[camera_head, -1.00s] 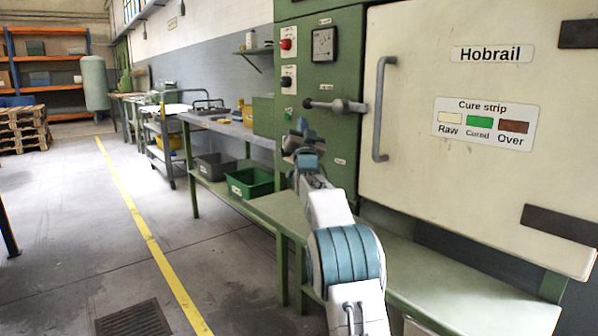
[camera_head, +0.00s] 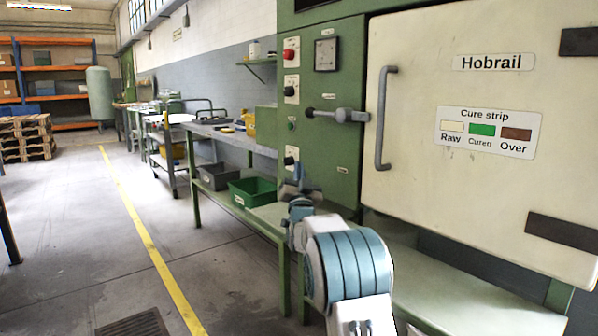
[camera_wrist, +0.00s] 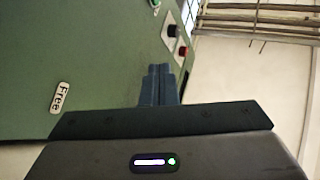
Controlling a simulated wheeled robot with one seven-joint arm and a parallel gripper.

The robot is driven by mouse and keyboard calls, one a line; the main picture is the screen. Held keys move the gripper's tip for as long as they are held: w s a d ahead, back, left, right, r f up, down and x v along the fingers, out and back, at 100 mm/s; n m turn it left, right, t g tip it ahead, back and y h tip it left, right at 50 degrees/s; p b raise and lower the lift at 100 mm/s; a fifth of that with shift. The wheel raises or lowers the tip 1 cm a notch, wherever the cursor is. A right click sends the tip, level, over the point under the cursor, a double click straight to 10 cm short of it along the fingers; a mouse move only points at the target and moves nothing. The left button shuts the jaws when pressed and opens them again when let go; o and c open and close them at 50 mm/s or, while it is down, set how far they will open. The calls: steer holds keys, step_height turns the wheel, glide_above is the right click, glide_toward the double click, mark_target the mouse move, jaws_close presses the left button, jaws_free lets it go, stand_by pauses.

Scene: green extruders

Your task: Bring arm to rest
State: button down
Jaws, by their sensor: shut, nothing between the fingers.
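My gripper (camera_head: 299,180) is in front of the green cabinet, below the door's grey latch lever, and holds nothing. In the wrist view its fingers (camera_wrist: 160,72) are together, with the green panel behind them. The arm's blue-banded joint stands in front of the green bench at the lower middle of the head view. Whether the gripper touches the cabinet cannot be told.
The cream door (camera_head: 480,140) marked Hobrail, with its grey handle (camera_head: 382,118), is close on the right. A green bin (camera_head: 252,191) and a dark bin (camera_head: 217,176) sit on the low shelf to the left. The floor left of the yellow line (camera_head: 140,230) is mostly clear.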

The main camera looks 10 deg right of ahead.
stand_by(0.3)
steer(key=s+a+r+n+g+y+p, duration=0.35)
steer(key=s+r+g+p, duration=0.6)
steer(key=p, duration=0.75)
steer(key=s+a+r+n+g+p, duration=0.1)
steer(key=s+g+p, duration=0.3)
steer(key=s, duration=0.9)
steer(key=s+a+r+n+g+y+p, duration=0.1)
steer(key=s+r+g+p, duration=0.2)
steer(key=s+p, duration=0.8)
steer(key=s+a+r+n+g+p, duration=0.1)
steer(key=s+g+p, duration=0.4)
steer(key=s, duration=1.2)
steer(key=r+p, duration=0.1)
steer(key=p, duration=0.1)
steer(key=shift+p, duration=0.3)
steer(key=shift+a+r, duration=0.1)
